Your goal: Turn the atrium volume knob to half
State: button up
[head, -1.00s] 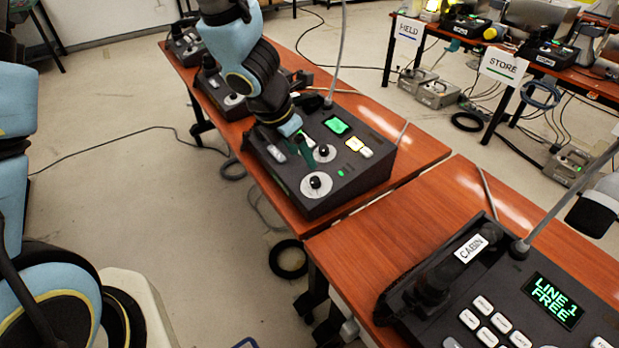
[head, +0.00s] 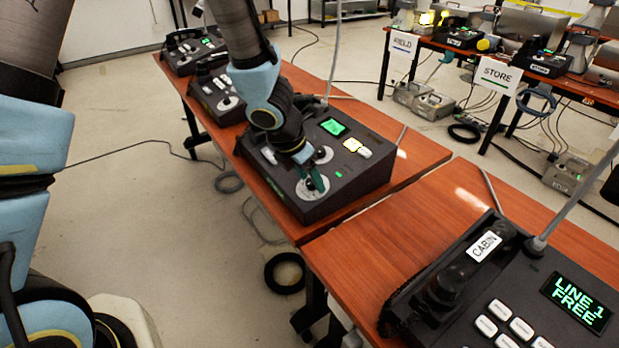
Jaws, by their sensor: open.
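A dark paging console (head: 352,188) with a small green screen (head: 333,127) stands on the near end of the long orange table. Two knobs on white dials show on its left part. The front dial (head: 303,194) is partly covered by my gripper (head: 314,180). The rear dial (head: 325,154) is just behind the fingers. My gripper is open and points down, its teal fingers at the front knob. I cannot tell if they touch it. No label naming the atrium knob is readable, and the front knob's pointer is hidden.
Other consoles (head: 217,95) stand farther back on the same table. A console with a CABIN handset (head: 470,262) is on the near right table. A thin upright stem (head: 332,60) rises behind the middle console. The floor at left is mostly clear, with cables.

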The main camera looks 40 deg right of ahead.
grip_shut()
dwell(0.3)
dwell(0.4)
jog(key=m, duration=0.3)
jog(key=shift+m+g, duration=0.3)
jog(key=shift+m, duration=2.2)
grip_release()
